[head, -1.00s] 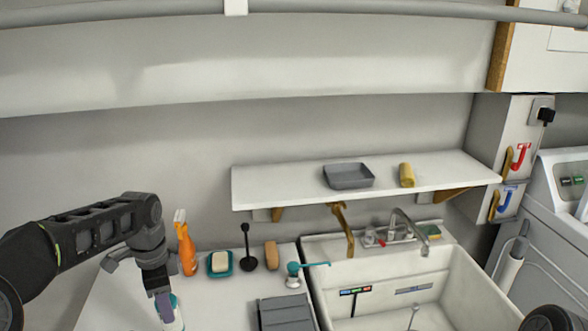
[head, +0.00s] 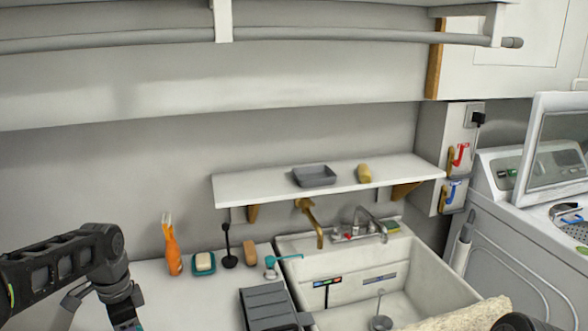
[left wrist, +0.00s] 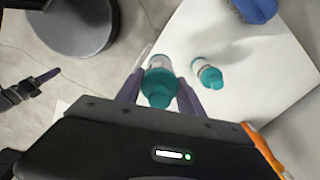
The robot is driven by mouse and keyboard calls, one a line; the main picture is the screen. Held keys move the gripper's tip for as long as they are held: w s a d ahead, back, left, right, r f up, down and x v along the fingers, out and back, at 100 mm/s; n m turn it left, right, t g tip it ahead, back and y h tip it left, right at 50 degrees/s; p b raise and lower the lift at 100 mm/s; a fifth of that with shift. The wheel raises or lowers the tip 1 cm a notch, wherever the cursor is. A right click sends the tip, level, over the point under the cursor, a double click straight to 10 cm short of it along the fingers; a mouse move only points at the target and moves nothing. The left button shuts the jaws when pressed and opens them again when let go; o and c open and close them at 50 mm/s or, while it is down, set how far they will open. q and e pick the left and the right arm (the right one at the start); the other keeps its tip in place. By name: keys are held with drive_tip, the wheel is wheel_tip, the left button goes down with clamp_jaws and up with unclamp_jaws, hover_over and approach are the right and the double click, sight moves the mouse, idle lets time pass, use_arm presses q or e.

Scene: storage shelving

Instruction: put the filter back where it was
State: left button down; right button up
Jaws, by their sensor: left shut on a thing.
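My left gripper (left wrist: 160,85) is shut on a white bottle with a teal cap (left wrist: 159,88), seen in the left wrist view. In the head view that gripper is at the lower left edge and mostly cut off. I cannot pick out a thing that is surely the filter. A washing machine (head: 490,235) stands at the right with its lid (head: 562,145) raised; its opening is only partly in view. My right gripper is not in view.
A second teal-capped bottle (left wrist: 207,73) is on the white counter. A shelf (head: 250,187) holds a grey tray (head: 314,176). A beige rough thing (head: 455,318) shows at the bottom.

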use_arm(q)
drive_tip(key=shift+w+f+n, duration=0.2)
drive_tip(key=shift+w+n, duration=0.1)
drive_tip(key=shift+w, duration=0.1)
drive_tip(key=shift+w+n, duration=0.1)
drive_tip(key=shift+n, duration=0.3)
drive_tip(key=shift+a+n, duration=0.1)
drive_tip(key=shift+n, duration=0.9)
drive_tip(key=shift+f+n, duration=0.2)
drive_tip(key=shift+n, duration=0.4)
drive_tip(key=w+d+f+n, duration=0.1)
drive_tip(key=d+f+n, duration=0.1)
drive_tip(key=d, duration=0.6)
drive_tip(key=w+d+f+n, duration=0.2)
drive_tip(key=d+n, duration=0.1)
drive_tip(key=d, duration=0.6)
drive_tip(key=shift+w+d+f, duration=0.15)
drive_tip(key=shift+w+d, duration=0.1)
drive_tip(key=shift+w, duration=0.05)
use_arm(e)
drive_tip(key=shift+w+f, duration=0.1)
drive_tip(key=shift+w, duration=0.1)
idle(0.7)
